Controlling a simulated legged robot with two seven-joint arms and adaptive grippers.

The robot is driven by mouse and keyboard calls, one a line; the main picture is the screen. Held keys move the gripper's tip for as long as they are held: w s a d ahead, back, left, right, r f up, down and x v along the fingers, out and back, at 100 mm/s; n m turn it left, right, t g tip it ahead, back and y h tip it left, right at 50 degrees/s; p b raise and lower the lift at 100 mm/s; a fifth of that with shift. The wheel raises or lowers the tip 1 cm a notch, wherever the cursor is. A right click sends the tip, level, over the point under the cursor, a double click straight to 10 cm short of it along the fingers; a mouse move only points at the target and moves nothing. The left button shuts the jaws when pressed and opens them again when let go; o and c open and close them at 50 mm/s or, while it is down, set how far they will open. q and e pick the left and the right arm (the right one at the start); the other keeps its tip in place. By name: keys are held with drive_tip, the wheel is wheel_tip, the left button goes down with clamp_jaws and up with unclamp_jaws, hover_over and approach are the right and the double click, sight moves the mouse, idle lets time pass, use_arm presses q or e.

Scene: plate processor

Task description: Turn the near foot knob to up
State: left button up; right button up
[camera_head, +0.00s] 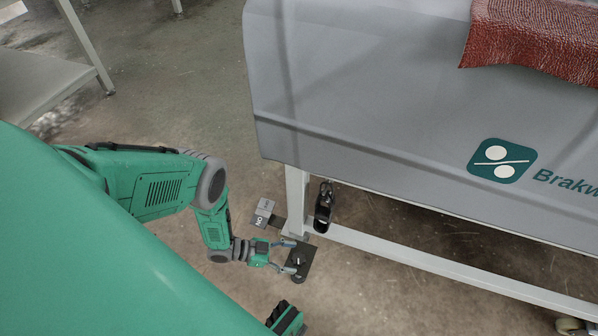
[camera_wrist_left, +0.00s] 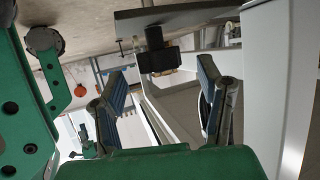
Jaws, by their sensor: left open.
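The near foot knob (camera_head: 298,260) is a small black knob on a dark flat plate (camera_head: 303,269) beside the bottom of the machine's white leg. In the left wrist view the knob (camera_wrist_left: 154,38) shows as a dark upright post with a block, beyond and between the fingertips. My left gripper (camera_head: 288,257) is open at the knob, with a finger on either side of it in the head view. Its two blue-padded fingers also frame the left wrist view (camera_wrist_left: 163,75). I cannot tell whether they touch the knob.
A grey label block (camera_head: 263,212) reading "ON" lies beside the white leg (camera_head: 297,195). A black fitting (camera_head: 323,207) stands just right of the leg. The white lower rail (camera_head: 420,263) runs to the right under the grey machine body (camera_head: 370,90).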

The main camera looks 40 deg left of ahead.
use_arm(q)
drive_tip(key=shift+b+x, duration=0.3)
drive_tip(key=shift+x, duration=1.15)
drive_tip(key=c, duration=1.2)
drive_tip(key=n+t+y, duration=0.3)
drive_tip(key=shift+s+a+n+p, duration=0.1)
drive_tip(key=shift+n+p, duration=0.2)
drive_tip(key=shift+p, duration=0.05)
drive_tip(key=shift+n+t+y, duration=1)
drive_tip(key=shift+n+y, duration=1)
drive_tip(key=shift+y, duration=0.1)
